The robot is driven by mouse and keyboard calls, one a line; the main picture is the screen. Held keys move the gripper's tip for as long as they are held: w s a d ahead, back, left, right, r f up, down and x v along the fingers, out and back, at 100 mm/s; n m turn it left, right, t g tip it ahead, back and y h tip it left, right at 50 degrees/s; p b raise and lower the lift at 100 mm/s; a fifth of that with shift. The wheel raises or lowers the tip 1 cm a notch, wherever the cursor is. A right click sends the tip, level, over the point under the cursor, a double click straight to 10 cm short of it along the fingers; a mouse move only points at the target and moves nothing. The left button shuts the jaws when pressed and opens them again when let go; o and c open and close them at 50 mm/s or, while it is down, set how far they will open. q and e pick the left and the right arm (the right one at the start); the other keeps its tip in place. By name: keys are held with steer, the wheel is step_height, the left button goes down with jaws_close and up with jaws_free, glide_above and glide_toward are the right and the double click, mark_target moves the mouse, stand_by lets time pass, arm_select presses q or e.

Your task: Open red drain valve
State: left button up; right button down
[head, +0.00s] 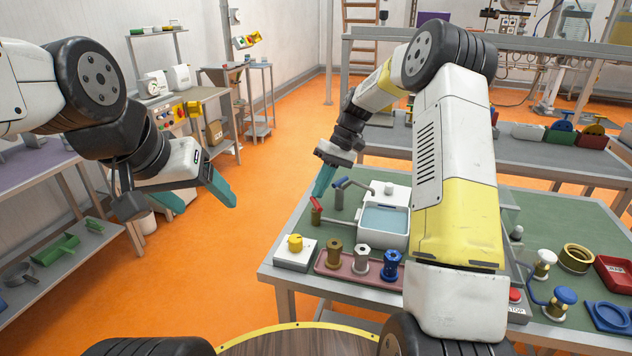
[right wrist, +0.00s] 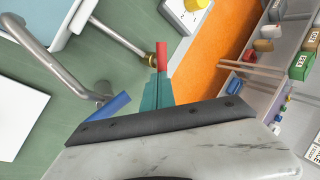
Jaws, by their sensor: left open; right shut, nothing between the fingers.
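The red drain valve handle (head: 316,204) is at the left side of the water basin (head: 370,239), near the green table's left edge. In the right wrist view the red handle (right wrist: 162,56) stands out from a brass fitting on a grey pipe. My right gripper (head: 318,194) is shut and empty. Its teal fingertips (right wrist: 159,82) are right at the red handle; I cannot tell whether they touch it. A blue handle (right wrist: 111,106) lies just left of the fingers. My left gripper (head: 206,206) is open and empty, over the orange floor left of the table.
A white box with a yellow knob (head: 295,244) stands in front of the valve. A pink tray (head: 335,272) carries brass, silver and blue fittings. Grey pipes (right wrist: 38,52) run close beside the right fingers. The floor left of the table is clear.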

steer(key=shift+w+a+f+n+g+h, duration=0.1)
steer(key=shift+a+n+g+h, duration=0.25)
steer(key=shift+n, duration=0.6)
steer(key=shift+a+n+g+h, duration=0.25)
steer(key=shift+n+g, duration=0.2)
steer(key=shift+n, duration=0.5)
steer(key=shift+a+n+g+h, duration=0.25)
steer(key=shift+n+h, duration=0.1)
steer(key=shift+n, duration=0.45)
steer(key=shift+a+n+g+h, duration=0.25)
steer(key=shift+n+h, duration=0.1)
steer(key=shift+n, duration=0.45)
stand_by(0.8)
